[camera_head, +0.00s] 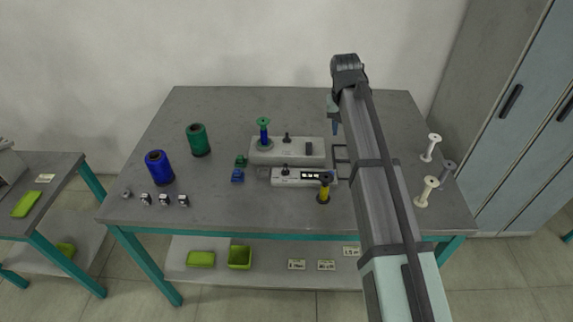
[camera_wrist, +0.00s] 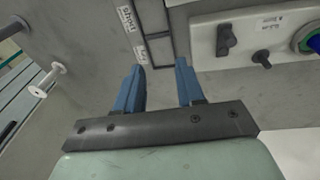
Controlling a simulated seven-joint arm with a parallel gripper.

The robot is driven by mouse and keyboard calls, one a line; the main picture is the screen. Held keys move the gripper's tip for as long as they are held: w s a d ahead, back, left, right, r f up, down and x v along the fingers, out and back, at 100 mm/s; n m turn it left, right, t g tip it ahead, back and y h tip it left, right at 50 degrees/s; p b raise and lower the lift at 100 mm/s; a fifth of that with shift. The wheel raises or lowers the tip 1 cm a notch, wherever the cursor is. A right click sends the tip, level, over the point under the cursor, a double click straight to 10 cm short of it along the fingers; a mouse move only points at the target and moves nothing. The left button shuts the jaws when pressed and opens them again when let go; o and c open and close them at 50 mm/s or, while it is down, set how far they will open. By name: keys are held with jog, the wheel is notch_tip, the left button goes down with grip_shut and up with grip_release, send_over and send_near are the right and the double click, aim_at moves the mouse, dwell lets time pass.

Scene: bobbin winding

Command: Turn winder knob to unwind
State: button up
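The white winder (camera_head: 288,159) sits on the middle of the table, with a blue-and-green bobbin (camera_head: 264,133) upright at its left end. It carries a small dark knob (camera_head: 286,138) and a larger dark rotary knob or switch (camera_head: 309,149). The wrist view shows the larger one (camera_wrist: 226,40) and the small one (camera_wrist: 262,57) at upper right, with part of the bobbin (camera_wrist: 313,42) at the edge. My gripper (camera_head: 335,127) is above the table, just right of the winder. Its blue fingers (camera_wrist: 159,65) are apart with nothing between them, clear of both knobs.
A second white unit with a display (camera_head: 302,182) stands in front of the winder, and a yellow-and-black spool (camera_head: 324,190) stands near it. Blue (camera_head: 159,168) and green (camera_head: 198,140) thread spools stand at left. A dark labelled frame (camera_wrist: 143,40) lies beside the winder.

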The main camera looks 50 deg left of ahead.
notch_tip(320, 180, up, 2)
jog(key=g, duration=0.2)
send_over(285, 167)
notch_tip(285, 167, down, 14)
jog(key=shift+r, duration=0.2)
grip_shut()
